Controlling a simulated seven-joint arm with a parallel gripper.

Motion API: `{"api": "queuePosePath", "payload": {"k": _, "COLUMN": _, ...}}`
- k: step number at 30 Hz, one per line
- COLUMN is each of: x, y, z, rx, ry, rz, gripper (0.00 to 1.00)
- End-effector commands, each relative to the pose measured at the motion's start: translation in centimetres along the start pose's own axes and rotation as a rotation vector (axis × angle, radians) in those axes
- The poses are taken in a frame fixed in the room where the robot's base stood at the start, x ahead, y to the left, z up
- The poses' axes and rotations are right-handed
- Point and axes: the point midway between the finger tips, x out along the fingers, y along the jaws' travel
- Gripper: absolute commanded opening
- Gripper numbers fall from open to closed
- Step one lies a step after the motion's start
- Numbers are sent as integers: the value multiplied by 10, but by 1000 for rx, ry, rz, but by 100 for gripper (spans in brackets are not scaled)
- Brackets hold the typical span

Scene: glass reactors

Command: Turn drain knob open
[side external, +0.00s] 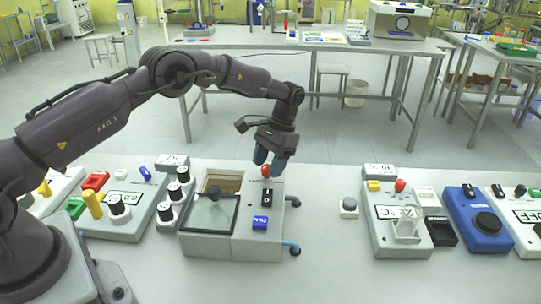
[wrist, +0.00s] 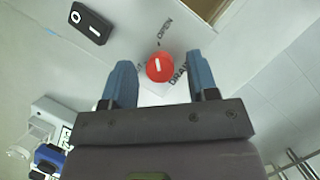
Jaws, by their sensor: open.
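The red drain knob (wrist: 160,67) shows in the wrist view between my two fingers, with a short white mark on its face. The words OPEN and DRAIN are printed on the panel beside it; the mark does not point straight at OPEN. In the side view the knob (side external: 266,170) sits at the back of the grey reactor box (side external: 255,247), partly hidden by my fingertips. My gripper (side external: 270,159) is open and points down at it. In the wrist view the blue-grey fingers stand apart on either side of the knob, with a gap on each side.
Black knobs (side external: 175,191) stand to the left.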

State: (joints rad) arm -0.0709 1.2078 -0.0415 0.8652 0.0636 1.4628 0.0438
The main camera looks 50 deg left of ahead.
Motion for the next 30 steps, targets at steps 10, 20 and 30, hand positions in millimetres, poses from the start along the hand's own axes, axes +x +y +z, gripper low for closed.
{"api": "queuePosePath", "payload": {"k": 10, "x": -52, "y": 0, "z": -1, "rx": 0, "ry": 3, "rz": -1, "gripper": 54}}
{"api": "queuePosePath", "payload": {"k": 20, "x": -71, "y": 0, "z": 0, "rx": 1, "ry": 1, "rz": -1, "gripper": 54}}
{"api": "queuePosePath", "payload": {"k": 30, "x": -72, "y": 0, "z": -2, "rx": -2, "ry": 13, "rz": -1, "gripper": 54}}
